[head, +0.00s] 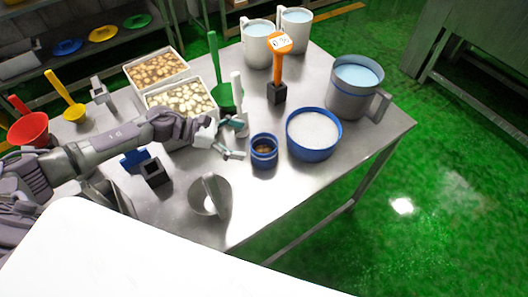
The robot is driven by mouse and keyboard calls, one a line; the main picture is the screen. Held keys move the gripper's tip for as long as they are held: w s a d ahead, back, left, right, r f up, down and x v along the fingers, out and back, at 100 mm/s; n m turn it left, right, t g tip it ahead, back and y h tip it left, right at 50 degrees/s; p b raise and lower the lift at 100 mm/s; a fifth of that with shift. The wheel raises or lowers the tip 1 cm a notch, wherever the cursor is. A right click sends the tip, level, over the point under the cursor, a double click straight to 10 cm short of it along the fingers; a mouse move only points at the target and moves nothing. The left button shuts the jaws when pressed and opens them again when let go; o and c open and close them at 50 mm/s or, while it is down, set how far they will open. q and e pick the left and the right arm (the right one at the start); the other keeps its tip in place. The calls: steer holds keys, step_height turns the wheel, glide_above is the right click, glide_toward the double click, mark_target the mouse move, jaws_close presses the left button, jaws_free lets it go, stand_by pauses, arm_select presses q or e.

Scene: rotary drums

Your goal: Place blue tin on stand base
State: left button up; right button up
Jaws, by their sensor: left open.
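The blue tin (264,145) stands upright on the metal table and has something brown inside. My left gripper (242,139) reaches in from the left and is open. Its fingertips are just left of the tin, and I cannot tell whether they touch it. A small dark block with a square opening (156,174) sits on the table below my left forearm, with a blue piece beside it; I cannot tell whether this is the stand base. My right gripper is not in view.
A blue bowl of white material (314,133) is right of the tin. A metal jug (356,87) stands beyond it. A metal scoop (210,196) lies in front. Two food trays (157,69), a green funnel-like tool (228,95) and a white-handled tool (238,95) stand behind.

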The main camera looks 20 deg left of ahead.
mark_target(277, 147)
arm_select(q)
steer(key=shift+d+p, duration=0.3)
steer(key=shift+d, duration=0.15)
steer(key=p+x, duration=0.2)
steer(key=x, duration=0.1)
steer(key=shift+d, duration=0.35)
steer(key=shift+w+d+f, duration=0.15)
steer(key=shift+d+f, duration=0.1)
steer(key=shift+d, duration=0.15)
steer(key=c, duration=1.9)
steer(key=shift+o, duration=0.2)
